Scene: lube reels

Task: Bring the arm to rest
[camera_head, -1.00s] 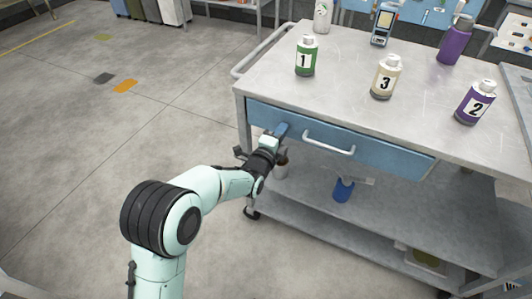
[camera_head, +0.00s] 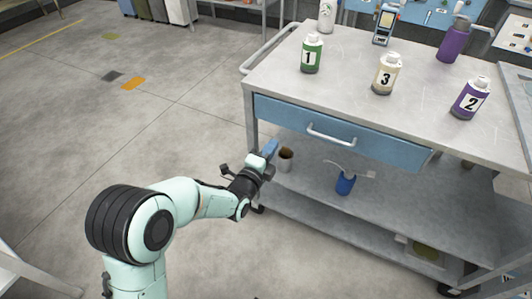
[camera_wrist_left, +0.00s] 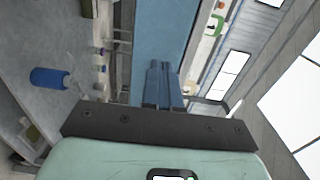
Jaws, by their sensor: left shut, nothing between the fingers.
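My left gripper (camera_head: 269,150) is shut and empty, in front of the cart's left front corner, a little below the closed blue drawer (camera_head: 345,135). It seems apart from the cart. Its blue fingers are pressed together in the left wrist view (camera_wrist_left: 164,84). My left arm reaches in from the lower left, with the elbow bent. My right gripper is not in view.
On the cart top (camera_head: 340,75) stand a green bottle 1 (camera_head: 311,55), a cream bottle 3 (camera_head: 385,76) and a purple bottle 2 (camera_head: 470,99). The lower shelf holds a brown-topped cup (camera_head: 286,160) and a blue container (camera_head: 345,184).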

